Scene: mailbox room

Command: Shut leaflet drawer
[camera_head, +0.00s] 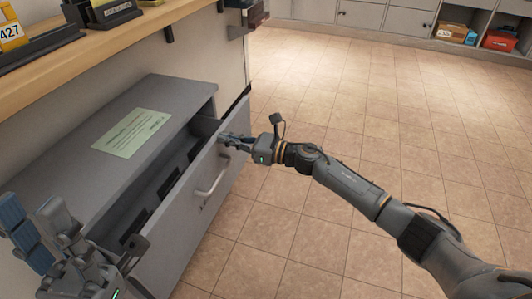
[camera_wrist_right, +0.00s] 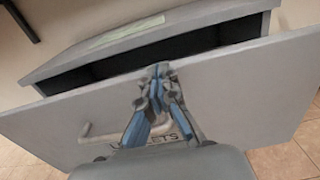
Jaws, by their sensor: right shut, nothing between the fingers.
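The grey leaflet drawer (camera_head: 176,235) stands partly open under the counter, with its dark inside showing behind the front. Its front (camera_wrist_right: 245,85) fills much of the right wrist view, where a label ending in "ETS" is partly hidden by my gripper. The pale bar handle (camera_head: 212,182) is on the front. My right gripper (camera_head: 222,138) is shut and empty, at the upper edge of the drawer front near its far end. It also shows in the right wrist view (camera_wrist_right: 160,72); whether it touches is unclear. My left gripper (camera_head: 38,208) is open at the lower left, near the cabinet.
The grey cabinet top (camera_head: 170,95) carries a pale printed sheet (camera_head: 131,132). A wooden counter (camera_head: 120,42) with dark holders hangs above it. The tiled floor (camera_head: 330,100) to the right is clear. Low cabinets with boxes line the back.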

